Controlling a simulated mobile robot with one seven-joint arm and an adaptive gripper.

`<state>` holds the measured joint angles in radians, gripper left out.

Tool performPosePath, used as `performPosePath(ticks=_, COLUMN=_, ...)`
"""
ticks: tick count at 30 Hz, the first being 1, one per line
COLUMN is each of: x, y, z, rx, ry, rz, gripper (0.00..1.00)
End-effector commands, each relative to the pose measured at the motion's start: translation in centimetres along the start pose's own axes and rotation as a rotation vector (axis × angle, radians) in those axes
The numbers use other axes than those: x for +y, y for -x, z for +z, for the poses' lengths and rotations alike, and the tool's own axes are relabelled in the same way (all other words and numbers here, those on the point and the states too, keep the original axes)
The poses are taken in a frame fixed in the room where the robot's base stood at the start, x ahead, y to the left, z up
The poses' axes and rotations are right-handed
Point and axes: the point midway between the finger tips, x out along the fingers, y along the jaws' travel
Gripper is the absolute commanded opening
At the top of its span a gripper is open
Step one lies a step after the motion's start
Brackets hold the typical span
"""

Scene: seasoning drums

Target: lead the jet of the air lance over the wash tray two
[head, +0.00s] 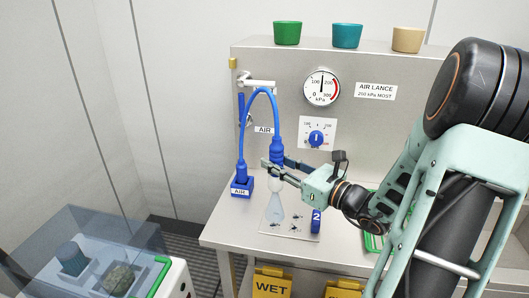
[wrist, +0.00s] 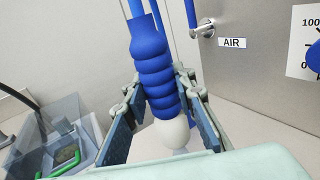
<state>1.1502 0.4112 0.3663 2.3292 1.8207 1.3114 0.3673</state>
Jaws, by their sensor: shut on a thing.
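The air lance (head: 277,150) has a ribbed blue grip, a blue hose arching up from it, and a pale nozzle pointing down. My gripper (head: 273,172) is shut on the lance; in the wrist view its fingers (wrist: 162,112) flank the ribbed grip (wrist: 158,70), with the whitish nozzle (wrist: 170,134) below. A pale blue jet (head: 275,208) fans down from the nozzle onto the left part of wash tray two (head: 307,236), a light, flat tray beside a blue "2" tag (head: 316,218). Several dark bits lie on the tray, some under or near the jet and some to its right.
Behind the lance stands a steel panel with a pressure gauge (head: 321,87), a blue dial (head: 316,138) and a hose valve (head: 257,83). A blue AIR holder (head: 241,187) is left of the tray. Yellow WET bin (head: 272,284) hangs in front. A clear-lidded box (head: 85,255) stands lower left.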

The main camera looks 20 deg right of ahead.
Motion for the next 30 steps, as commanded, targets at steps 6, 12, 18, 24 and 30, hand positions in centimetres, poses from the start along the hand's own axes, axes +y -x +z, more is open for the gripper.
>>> performPosePath(ticks=6, x=-0.8, y=0.5, z=0.8, rx=-0.001, ry=-0.001, rz=-0.037, gripper=0.0)
performPosePath(ticks=12, x=-0.8, y=0.5, z=-0.5, rx=-0.001, ry=-0.002, rz=-0.037, gripper=0.0)
performPosePath(ticks=18, x=-0.8, y=0.5, z=-2.6, rx=-0.002, ry=-0.002, rz=-0.036, gripper=0.0)
performPosePath(ticks=24, x=-0.8, y=0.5, z=-4.5, rx=-0.002, ry=-0.001, rz=-0.036, gripper=0.0)
performPosePath(ticks=30, x=-0.8, y=0.5, z=-5.1, rx=-0.001, ry=-0.001, rz=-0.035, gripper=0.0)
